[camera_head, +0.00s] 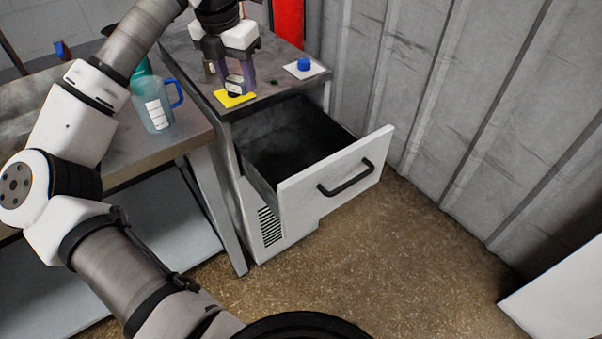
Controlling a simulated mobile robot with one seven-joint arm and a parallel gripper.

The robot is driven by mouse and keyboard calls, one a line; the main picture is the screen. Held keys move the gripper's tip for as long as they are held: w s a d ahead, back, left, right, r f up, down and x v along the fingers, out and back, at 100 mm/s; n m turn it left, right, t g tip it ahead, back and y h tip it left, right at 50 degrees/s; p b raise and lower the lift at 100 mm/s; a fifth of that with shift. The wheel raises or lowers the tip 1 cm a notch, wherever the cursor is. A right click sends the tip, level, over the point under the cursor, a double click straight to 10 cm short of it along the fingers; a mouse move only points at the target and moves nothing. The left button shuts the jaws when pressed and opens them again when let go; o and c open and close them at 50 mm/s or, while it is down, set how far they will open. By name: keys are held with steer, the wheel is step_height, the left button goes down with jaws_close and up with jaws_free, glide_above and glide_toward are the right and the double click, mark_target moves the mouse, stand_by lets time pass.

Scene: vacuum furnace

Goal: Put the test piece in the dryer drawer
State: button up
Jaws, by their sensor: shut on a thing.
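My gripper (237,88) points down over a yellow pad (242,101) on top of the dryer cabinet. It is shut on a small dark piece (235,95), apparently the test piece, mostly hidden by the fingers. The piece is at the pad, but I cannot tell whether it touches it. The dryer drawer (335,170) is pulled out below and to the right, with a white front and a black handle (346,179). Its visible inside is dark and looks empty.
A blue round object (304,63) sits on a white square right of my gripper, with a small dark green piece (274,82) nearby. A translucent jug (153,104) with a blue handle stands on the left bench (180,132). A corrugated wall (420,80) borders the right.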

steer(key=w+d+f+m+b, duration=0.1)
steer(key=w+d+f+b, duration=0.3)
steer(key=w+d+f, duration=0.85)
steer(key=p, duration=0.1)
glide_above(298, 166)
step_height(298, 166, down, 16)
steer(key=shift+s+a+f, duration=0.1)
steer(key=shift+s+f, duration=0.05)
steer(key=shift+f+p, duration=0.35)
steer(key=shift+f, duration=2.3)
steer(key=shift+f, duration=0.15)
steer(key=o, duration=1.2)
steer(key=r, duration=0.4)
steer(key=s+r, duration=0.1)
steer(key=r, duration=0.3)
steer(key=a+r+b, duration=0.1)
steer(key=r, duration=0.3)
steer(key=shift+s+r, duration=0.1)
steer(key=shift+s, duration=0.15)
